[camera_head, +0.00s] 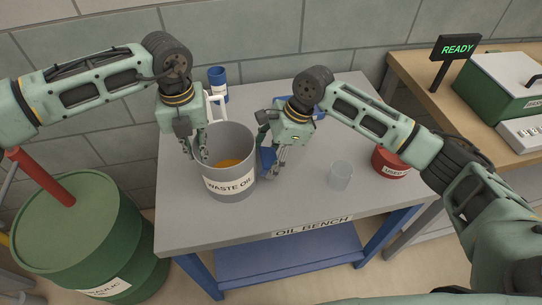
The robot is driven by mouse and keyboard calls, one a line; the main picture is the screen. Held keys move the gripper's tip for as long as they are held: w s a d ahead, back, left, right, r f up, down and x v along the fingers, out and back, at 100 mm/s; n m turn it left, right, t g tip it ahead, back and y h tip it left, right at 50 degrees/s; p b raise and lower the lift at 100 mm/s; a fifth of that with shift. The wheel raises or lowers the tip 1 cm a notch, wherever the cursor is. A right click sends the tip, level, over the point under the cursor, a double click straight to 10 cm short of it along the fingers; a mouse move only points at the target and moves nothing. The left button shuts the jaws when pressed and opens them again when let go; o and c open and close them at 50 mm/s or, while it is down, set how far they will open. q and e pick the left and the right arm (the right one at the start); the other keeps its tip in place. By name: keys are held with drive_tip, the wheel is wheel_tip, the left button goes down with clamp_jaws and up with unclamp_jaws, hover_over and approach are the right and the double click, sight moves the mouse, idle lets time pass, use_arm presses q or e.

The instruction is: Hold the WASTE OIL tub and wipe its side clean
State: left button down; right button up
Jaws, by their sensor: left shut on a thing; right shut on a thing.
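The grey WASTE OIL tub (228,184) stands upright on the bench, with amber oil visible inside. My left gripper (197,150) reaches down at the tub's left rim, one finger inside and one outside, shut on the wall. My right gripper (273,170) is at the tub's right side, shut on a blue wiping pad or cloth (267,158). The pad is close against the tub's side; I cannot tell whether it touches. The fingers partly hide it. The tub's right side is mostly hidden from here.
The OIL BENCH (300,208) has free room at front. A clear cup (340,176) and a red tin (390,162) stand right. Behind are a blue-and-white bottle (218,82) and a blue tray (319,112), partly hidden. A green drum (80,225) stands left.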

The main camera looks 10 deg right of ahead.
drive_tip(key=shift+r, duration=3.1)
idle(5.0)
